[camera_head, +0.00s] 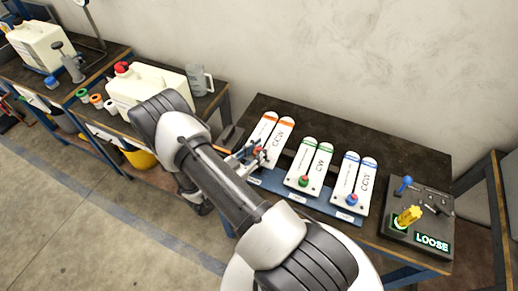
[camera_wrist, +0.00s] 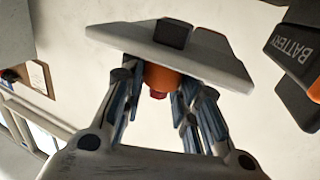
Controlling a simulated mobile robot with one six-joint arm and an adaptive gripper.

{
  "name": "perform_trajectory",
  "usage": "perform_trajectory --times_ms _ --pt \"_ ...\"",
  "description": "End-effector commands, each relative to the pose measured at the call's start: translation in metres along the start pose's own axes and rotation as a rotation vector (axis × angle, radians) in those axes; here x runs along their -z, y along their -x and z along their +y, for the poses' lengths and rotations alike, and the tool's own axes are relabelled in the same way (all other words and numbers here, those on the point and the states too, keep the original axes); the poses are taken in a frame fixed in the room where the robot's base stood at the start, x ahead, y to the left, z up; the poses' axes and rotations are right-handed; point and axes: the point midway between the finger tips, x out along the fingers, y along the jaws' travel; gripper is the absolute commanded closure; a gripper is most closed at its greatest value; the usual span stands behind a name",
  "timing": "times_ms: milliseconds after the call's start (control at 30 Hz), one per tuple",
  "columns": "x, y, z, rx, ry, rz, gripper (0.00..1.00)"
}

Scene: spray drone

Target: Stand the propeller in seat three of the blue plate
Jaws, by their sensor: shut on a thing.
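My gripper (camera_head: 256,154) is at the lower end of the white propeller with orange bands (camera_head: 272,137), marked CCW. In the wrist view the fingers (camera_wrist: 160,98) are shut around its orange hub (camera_wrist: 160,76), below its white body (camera_wrist: 205,55). The blue plate (camera_head: 325,208) lies along the front of the dark table, with labels on its front edge. A green-banded propeller marked CW (camera_head: 313,165) stands at its middle place, and a blue-banded one marked CCW (camera_head: 354,182) at its right place. Whether the orange-banded propeller touches the plate is hidden by my gripper.
A dark board reading LOOSE (camera_head: 432,243) sits at the table's right, with a yellow-handled item (camera_head: 409,215) and small tools. A BATTERY-marked box (camera_wrist: 297,55) shows at right in the wrist view. White jugs (camera_head: 150,85) stand on the bench at left. The table's back strip is clear.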

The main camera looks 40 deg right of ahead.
Motion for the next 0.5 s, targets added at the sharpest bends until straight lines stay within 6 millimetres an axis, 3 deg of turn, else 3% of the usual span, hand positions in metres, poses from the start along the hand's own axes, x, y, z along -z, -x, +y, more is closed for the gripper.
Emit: perform_trajectory --times_ms 200,500 --pt "-0.026 0.000 0.000 0.000 0.000 0.001 1.00" --pt "-0.040 0.000 0.000 0.000 0.000 0.001 1.00"
